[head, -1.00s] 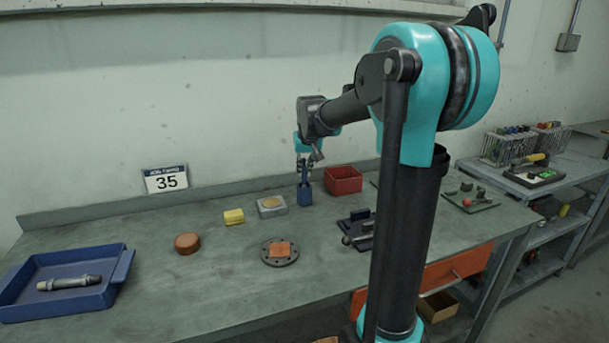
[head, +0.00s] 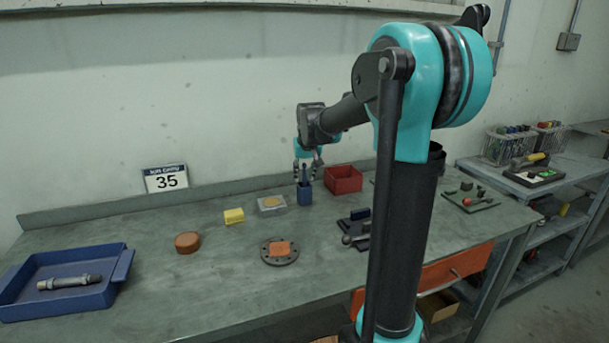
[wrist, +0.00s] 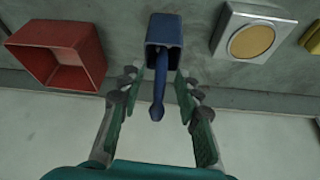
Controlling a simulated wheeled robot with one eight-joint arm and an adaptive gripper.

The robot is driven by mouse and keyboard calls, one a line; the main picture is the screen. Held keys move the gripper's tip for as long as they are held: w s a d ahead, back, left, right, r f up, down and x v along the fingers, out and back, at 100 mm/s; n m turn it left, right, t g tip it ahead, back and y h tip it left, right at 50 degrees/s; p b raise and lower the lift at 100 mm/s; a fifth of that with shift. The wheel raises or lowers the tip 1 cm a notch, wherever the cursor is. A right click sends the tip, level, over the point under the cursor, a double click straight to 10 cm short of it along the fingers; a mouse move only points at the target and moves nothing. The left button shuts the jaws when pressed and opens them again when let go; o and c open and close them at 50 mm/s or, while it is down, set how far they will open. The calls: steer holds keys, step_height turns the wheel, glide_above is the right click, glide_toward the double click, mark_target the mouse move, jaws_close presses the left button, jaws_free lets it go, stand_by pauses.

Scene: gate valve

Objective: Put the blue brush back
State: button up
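The blue brush (wrist: 159,88) stands in a blue square holder (wrist: 164,32) on the bench, its handle sticking up out of the opening. In the head view the holder (head: 304,195) is at the back of the bench, with the brush handle (head: 304,173) above it. My gripper (wrist: 155,90) is open, with one finger on each side of the handle and a visible gap to both. In the head view my gripper (head: 308,168) is just above the holder. The brush's lower end is hidden inside the holder.
A red bin (head: 343,181) stands close to the right of the holder. A grey square dish with a tan pad (head: 271,204) is close on the left, with a yellow block (head: 234,216) beyond. A flange (head: 279,254) with an orange piece lies in front.

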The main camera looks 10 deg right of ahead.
steer(key=v, duration=1.2)
steer(key=shift+r, duration=0.1)
